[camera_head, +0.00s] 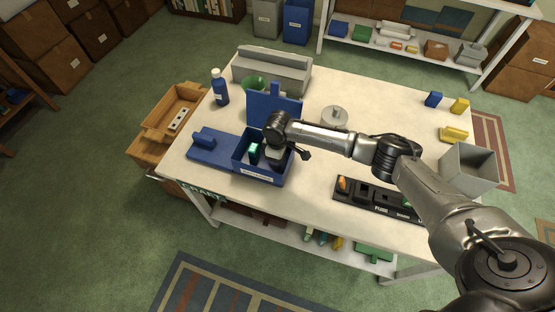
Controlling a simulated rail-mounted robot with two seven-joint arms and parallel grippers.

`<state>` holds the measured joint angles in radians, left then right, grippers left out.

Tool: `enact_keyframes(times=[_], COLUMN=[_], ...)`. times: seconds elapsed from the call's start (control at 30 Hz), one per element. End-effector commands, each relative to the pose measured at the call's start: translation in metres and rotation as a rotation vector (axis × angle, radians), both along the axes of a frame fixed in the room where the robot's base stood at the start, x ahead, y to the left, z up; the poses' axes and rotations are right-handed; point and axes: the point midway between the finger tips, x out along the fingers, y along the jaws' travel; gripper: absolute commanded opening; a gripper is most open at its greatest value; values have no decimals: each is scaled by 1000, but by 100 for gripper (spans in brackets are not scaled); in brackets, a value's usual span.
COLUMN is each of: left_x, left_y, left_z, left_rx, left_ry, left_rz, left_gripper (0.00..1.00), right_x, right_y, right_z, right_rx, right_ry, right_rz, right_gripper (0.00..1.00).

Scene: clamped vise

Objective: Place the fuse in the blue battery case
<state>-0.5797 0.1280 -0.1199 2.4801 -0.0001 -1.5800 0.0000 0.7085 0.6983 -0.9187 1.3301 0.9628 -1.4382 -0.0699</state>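The blue battery case (271,179) stands open near the table's left front, its lid (257,103) raised behind it. A dark block with a pale green top (254,148) is inside at the left. My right gripper (276,160) points down into the case, to the right of that block. My wrist hides its fingers, so I cannot tell whether they are shut or hold anything. A black holder (383,198) marked "FUSE" lies at the front right, with an orange piece (343,183) at its left end. I cannot pick out the fuse for certain. My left gripper is not in view.
Left of the case is a blue block on a blue base (208,149). A round grey item (334,117) stands mid-table. A grey bin (468,167) stands at the right.

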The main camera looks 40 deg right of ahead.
Motion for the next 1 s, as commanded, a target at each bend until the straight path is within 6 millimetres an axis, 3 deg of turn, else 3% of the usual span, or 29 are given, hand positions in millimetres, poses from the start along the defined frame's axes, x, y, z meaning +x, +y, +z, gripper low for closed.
enact_keyframes(times=[0.2,0.5,1.0], left_x=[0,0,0], left_y=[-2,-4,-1], left_z=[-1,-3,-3], left_rx=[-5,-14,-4], left_ry=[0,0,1], left_rz=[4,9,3], left_gripper=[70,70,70], right_x=[1,1,0], right_y=[0,0,0], right_z=[44,85,96], right_rx=[0,0,0], right_ry=[-4,-2,0], right_rz=[1,0,0], right_gripper=[55,55,55])
